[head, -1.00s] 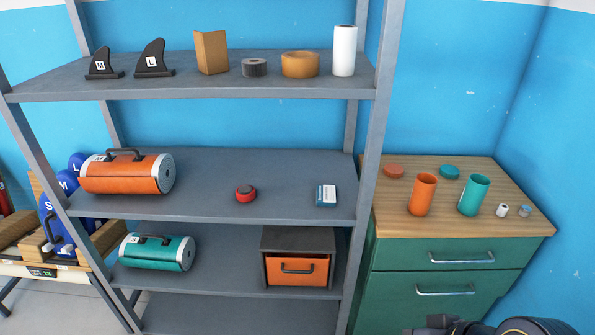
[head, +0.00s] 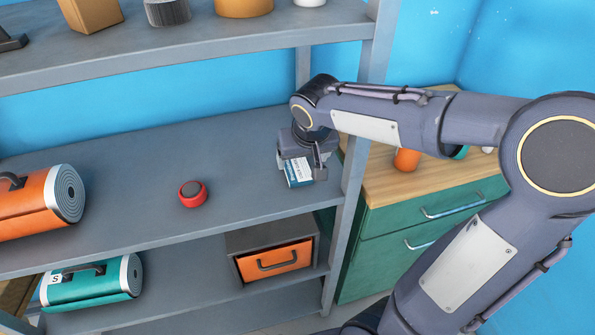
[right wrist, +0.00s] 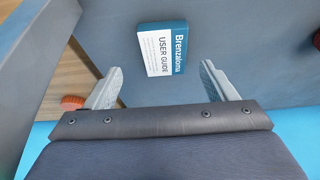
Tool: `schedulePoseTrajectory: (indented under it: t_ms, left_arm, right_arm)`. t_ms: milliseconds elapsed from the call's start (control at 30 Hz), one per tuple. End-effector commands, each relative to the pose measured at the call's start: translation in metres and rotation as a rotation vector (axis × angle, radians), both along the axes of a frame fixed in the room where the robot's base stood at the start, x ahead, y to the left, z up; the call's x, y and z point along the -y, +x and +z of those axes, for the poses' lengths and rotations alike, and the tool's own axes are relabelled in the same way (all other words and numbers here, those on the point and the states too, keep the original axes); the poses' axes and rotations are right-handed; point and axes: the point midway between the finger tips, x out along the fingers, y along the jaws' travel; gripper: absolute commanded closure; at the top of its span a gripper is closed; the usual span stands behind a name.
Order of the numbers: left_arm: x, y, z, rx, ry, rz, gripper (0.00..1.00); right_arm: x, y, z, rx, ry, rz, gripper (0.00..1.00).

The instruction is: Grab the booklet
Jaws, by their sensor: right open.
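The booklet (head: 299,171) is a small white and blue block lying on the middle shelf (head: 130,150), near its right end. In the right wrist view the booklet (right wrist: 162,49) shows "Brenzaloma USER GUIDE" on its cover. My right gripper (head: 307,169) is just above the booklet and hides part of it in the head view. In the right wrist view my right gripper (right wrist: 165,84) is open, with one finger on each side and nothing between the tips. The booklet lies just beyond the fingertips, apart from them. My left gripper is not in view.
A red round object (head: 193,194) and an orange roll (head: 42,205) share the shelf to the left. The shelf's right post (head: 352,190) stands close to my right arm. The upper shelf (head: 190,45) runs above. A green cabinet (head: 400,220) stands at the right.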

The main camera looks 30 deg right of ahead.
Motion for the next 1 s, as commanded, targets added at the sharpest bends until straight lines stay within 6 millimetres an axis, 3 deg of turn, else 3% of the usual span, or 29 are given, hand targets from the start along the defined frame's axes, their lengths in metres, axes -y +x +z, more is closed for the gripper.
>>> schedulePoseTrajectory:
  t_ms: [300, 600, 900, 1000]
  left_arm:
    - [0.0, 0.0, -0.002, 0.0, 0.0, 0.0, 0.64]
    - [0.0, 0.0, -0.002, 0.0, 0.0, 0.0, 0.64]
    - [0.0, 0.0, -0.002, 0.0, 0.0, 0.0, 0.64]
    - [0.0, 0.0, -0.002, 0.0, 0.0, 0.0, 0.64]
  right_arm:
    - [-0.002, 0.015, -0.041, -0.004, 0.002, 0.0, 0.22]
    - [-0.001, 0.017, -0.044, -0.001, 0.002, 0.002, 0.23]
    - [-0.001, 0.017, -0.044, -0.001, 0.002, 0.002, 0.62]
    - [-0.001, 0.017, -0.044, 0.0, 0.003, 0.002, 0.71]
